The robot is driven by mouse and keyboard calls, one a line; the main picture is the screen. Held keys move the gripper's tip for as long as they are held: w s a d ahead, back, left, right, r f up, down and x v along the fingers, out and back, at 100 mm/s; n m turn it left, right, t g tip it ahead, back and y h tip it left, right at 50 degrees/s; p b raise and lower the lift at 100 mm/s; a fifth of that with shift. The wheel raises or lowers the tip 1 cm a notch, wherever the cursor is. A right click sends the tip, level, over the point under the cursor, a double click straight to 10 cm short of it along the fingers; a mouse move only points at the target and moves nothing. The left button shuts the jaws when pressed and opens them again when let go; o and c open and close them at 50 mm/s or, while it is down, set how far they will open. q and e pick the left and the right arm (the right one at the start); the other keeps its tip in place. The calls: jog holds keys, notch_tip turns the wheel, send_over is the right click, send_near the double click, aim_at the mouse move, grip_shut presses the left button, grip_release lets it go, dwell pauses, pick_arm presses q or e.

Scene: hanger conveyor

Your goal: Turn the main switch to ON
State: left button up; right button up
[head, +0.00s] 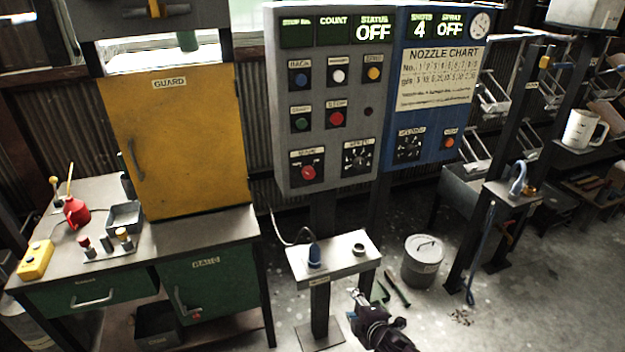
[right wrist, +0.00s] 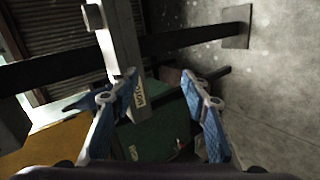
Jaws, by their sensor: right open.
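The main switch (head: 308,172) is a red rotary knob on a black plate at the lower left of the grey control panel (head: 276,120). Its label is too small to read surely. The STATUS display (head: 373,32) above reads OFF. My right gripper (head: 356,294) is low in front of the small pedestal table, well below the panel and apart from the switch. In the right wrist view the right gripper (right wrist: 160,115) is open, with nothing between its blue-padded fingers. The switch is not visible in that view. My left gripper is not in view.
A blue panel (head: 385,150) with a nozzle chart adjoins the grey one. A pedestal table (head: 335,268) with a blue-handled item stands below. A yellow guard door (head: 180,145) and workbench (head: 190,238) are at left. A lidded bucket (head: 422,262) stands on the floor at right.

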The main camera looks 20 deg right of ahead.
jog(key=w+a+r+n+t+y, duration=0.1)
jog(key=w+r+n+t, duration=0.2)
jog(key=r, duration=0.6)
jog(key=w+a+r+n+t, duration=0.1)
jog(key=w+r+n, duration=0.1)
jog(key=w+r, duration=0.55)
jog(key=n+t+y, duration=0.2)
jog(key=n, duration=0.3)
send_near(310, 175)
jog(key=shift+w+a+f+p, duration=0.1)
jog(key=shift+w+a+p, duration=0.1)
jog(key=shift+w, duration=1.2)
jog(key=shift+w+a+p, duration=0.1)
jog(key=shift+w+a, duration=0.15)
jog(key=shift+w, duration=1.1)
jog(key=shift+w+a+f+p, duration=0.1)
jog(key=shift+w+a, duration=0.1)
jog(key=shift+w, duration=1.2)
jog(key=shift+c, duration=0.3)
jog(key=c, duration=1.1)
